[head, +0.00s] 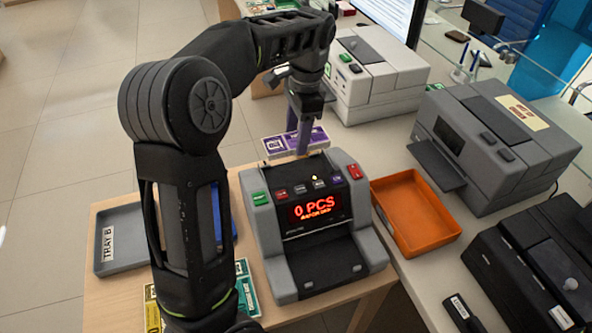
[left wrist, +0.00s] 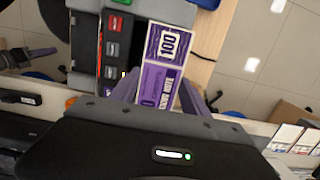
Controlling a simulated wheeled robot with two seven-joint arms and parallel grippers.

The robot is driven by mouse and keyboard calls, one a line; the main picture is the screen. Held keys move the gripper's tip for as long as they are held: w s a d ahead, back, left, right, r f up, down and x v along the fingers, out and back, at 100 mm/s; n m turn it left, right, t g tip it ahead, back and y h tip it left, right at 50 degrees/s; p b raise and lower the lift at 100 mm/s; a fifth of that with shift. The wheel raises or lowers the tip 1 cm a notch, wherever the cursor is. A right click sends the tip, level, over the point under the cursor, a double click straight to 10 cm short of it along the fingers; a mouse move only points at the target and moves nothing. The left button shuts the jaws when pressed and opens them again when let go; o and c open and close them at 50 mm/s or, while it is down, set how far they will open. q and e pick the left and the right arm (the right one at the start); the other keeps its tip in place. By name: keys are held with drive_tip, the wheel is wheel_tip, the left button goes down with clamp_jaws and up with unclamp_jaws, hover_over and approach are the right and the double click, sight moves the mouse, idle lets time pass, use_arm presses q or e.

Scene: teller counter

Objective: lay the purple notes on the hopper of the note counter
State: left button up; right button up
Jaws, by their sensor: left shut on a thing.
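The purple notes (head: 283,144) are in my left gripper (head: 303,135), above the rear of the note counter (head: 262,229). In the left wrist view the notes (left wrist: 166,62) show a "100" print and lie between the two fingers, over the counter's edge. My left gripper is shut on them. The note counter's red display reads "0 PCS". Its hopper (head: 305,170) is the dark area behind the button row; part of it is hidden by the gripper. My right gripper is not in view.
A grey tray (head: 118,262) marked "TRAY B" is left of the counter. An orange tray (head: 438,244) is to its right. Grey machines (head: 505,140) stand at the right and back. Green and yellow notes (head: 245,290) lie at the counter's front left, partly behind my arm.

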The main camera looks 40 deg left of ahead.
use_arm(q)
hover_over(295, 175)
drive_tip(key=shift+w+d+f, duration=0.1)
drive_tip(key=shift+f, duration=1.5)
drive_tip(key=shift+w+d+f, duration=0.1)
drive_tip(key=shift+f, duration=1.45)
wheel_tip(295, 175, down, 4)
drive_tip(key=shift+r+p, duration=0.25)
drive_tip(key=shift+p, duration=0.1)
drive_tip(key=shift+f, duration=0.15)
drive_tip(key=shift+f, duration=0.2)
drive_tip(key=o, duration=1.6)
drive_tip(key=shift+r, duration=0.2)
